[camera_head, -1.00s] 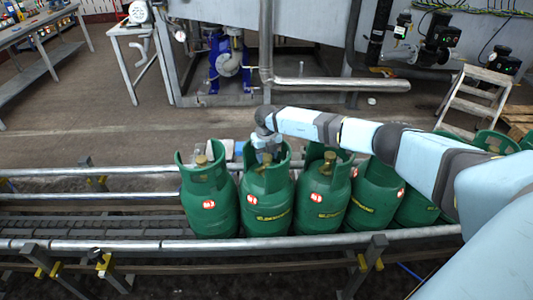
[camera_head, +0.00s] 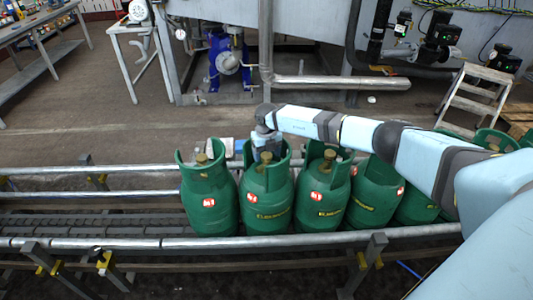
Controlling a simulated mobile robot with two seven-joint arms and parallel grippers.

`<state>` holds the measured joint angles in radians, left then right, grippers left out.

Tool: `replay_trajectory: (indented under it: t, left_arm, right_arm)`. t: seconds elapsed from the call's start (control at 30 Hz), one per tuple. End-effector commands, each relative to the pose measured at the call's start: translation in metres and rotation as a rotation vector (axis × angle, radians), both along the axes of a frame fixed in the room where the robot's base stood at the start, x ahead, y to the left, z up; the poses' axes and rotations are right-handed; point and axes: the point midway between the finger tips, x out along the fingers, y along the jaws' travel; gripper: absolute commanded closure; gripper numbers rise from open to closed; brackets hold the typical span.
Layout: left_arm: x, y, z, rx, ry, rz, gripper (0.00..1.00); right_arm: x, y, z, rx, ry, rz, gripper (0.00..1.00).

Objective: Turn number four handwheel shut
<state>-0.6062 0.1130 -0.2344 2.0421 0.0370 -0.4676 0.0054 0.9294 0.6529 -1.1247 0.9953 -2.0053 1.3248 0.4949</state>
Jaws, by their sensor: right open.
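Several green gas cylinders with open collars stand upright in a row on the conveyor (camera_head: 90,226). The leftmost cylinder (camera_head: 211,208) has a brass valve (camera_head: 202,159) inside its collar. My right gripper (camera_head: 265,152) points down into the collar of the second cylinder from the left (camera_head: 267,210), close by that one's brass valve (camera_head: 266,159). It is open; the collar partly hides its fingertips, and I cannot tell if they touch the handwheel. The third cylinder (camera_head: 322,205) shows a brass valve too. The fourth (camera_head: 374,200) is partly behind my right arm. No number four marking is readable. My left gripper is not in view.
Metal guide rails run along both sides of the conveyor; the near rail (camera_head: 130,243) crosses in front of the cylinders. The conveyor is empty on the left. More cylinders stand at the right (camera_head: 495,140), near a step ladder (camera_head: 473,100). A pipe and blue pump (camera_head: 226,62) stand behind.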

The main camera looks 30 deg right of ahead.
Motion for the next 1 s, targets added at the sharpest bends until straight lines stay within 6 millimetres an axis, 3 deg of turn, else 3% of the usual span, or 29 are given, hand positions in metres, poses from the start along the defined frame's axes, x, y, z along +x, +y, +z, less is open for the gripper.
replay_trajectory:
  t: [0.17, 0.6, 0.8, 1.0]
  left_arm:
    - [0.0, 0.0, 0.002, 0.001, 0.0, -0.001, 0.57]
    - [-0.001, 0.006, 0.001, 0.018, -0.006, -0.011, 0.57]
    - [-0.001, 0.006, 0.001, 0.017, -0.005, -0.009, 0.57]
    - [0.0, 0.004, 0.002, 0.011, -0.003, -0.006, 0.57]
  right_arm:
    - [0.001, 0.0, 0.02, 0.001, -0.004, 0.0, 0.29]
    - [0.0, -0.001, 0.113, -0.001, -0.003, 0.0, 0.29]
    - [0.0, 0.0, 0.134, 0.0, -0.001, 0.0, 0.29]
    - [0.0, 0.0, 0.138, 0.001, 0.0, 0.0, 0.29]
